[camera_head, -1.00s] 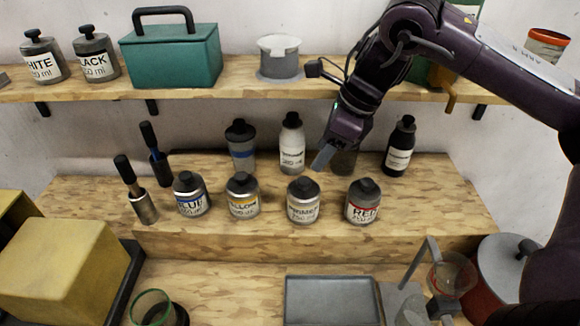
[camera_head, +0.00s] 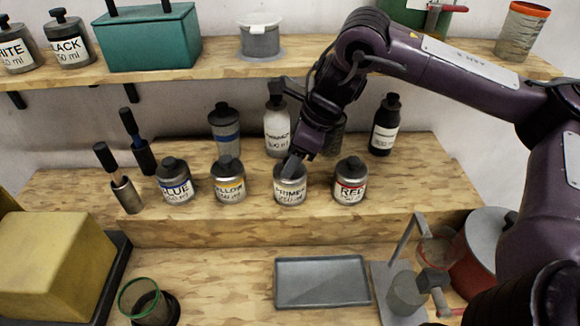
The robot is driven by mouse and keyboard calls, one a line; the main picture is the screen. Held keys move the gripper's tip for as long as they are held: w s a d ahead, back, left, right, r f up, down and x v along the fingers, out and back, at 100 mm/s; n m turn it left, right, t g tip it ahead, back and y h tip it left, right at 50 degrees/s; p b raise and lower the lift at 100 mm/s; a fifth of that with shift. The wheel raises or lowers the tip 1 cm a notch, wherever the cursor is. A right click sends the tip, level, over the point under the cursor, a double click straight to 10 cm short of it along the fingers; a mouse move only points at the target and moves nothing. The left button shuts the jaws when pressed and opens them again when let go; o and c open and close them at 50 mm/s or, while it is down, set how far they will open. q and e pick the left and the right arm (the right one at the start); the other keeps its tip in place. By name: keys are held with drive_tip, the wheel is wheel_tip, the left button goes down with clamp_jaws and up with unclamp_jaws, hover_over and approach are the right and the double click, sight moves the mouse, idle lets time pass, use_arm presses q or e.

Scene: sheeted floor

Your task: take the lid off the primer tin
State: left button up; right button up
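The primer tin (camera_head: 290,192) is a small grey tin with a white label, standing on the raised wooden step between the yellow tin (camera_head: 229,184) and the red tin (camera_head: 349,186). My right gripper (camera_head: 291,166) points down over the primer tin's top, with its fingers at the lid. The gripper covers most of the dark lid, so I cannot tell whether the fingers touch it or how far apart they are. My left gripper is not in view.
The blue tin (camera_head: 174,186) stands at the left of the row. Bottles stand behind, including a white one (camera_head: 277,130) and a black one (camera_head: 384,130). An empty grey tray (camera_head: 322,282) lies in front. A metal stand (camera_head: 405,290) and a red pot (camera_head: 478,262) are at right.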

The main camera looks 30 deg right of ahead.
drive_tip(key=c, duration=1)
drive_tip(key=shift+o, duration=0.2)
